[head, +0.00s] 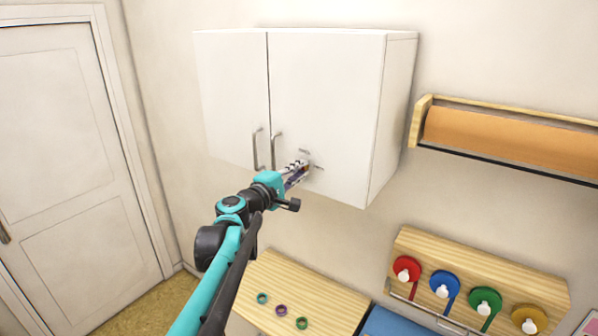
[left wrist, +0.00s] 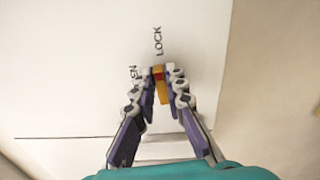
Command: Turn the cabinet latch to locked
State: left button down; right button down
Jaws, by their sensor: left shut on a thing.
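The white cabinet (head: 325,90) hangs on the wall with both doors shut. My left gripper (head: 299,168) is at the lower part of its right door, beside the handles. In the left wrist view, the fingers of my left gripper (left wrist: 159,74) are shut on the small orange latch (left wrist: 163,93), which has a red patch near its top. The LOCK label (left wrist: 158,41) is just above the latch's upper end, roughly in line with it. Another label (left wrist: 134,73), reading "EN", is partly hidden by the left finger. My right gripper is in neither view.
Two metal door handles (head: 274,150) stand out just left of my gripper. A paper roll (head: 500,140) is on the wall to the right. Below are a wooden surface with small rings (head: 281,310) and a rack of coloured tape rolls (head: 445,284).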

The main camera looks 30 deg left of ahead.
pick_arm(q)
jog(key=shift+m, duration=0.6)
jog(key=c, duration=1.6)
grip_release()
jog(key=shift+f, duration=0.1)
jog(key=shift+o, duration=0.2)
jog(key=s, duration=1.2)
jog(key=shift+a, duration=0.4)
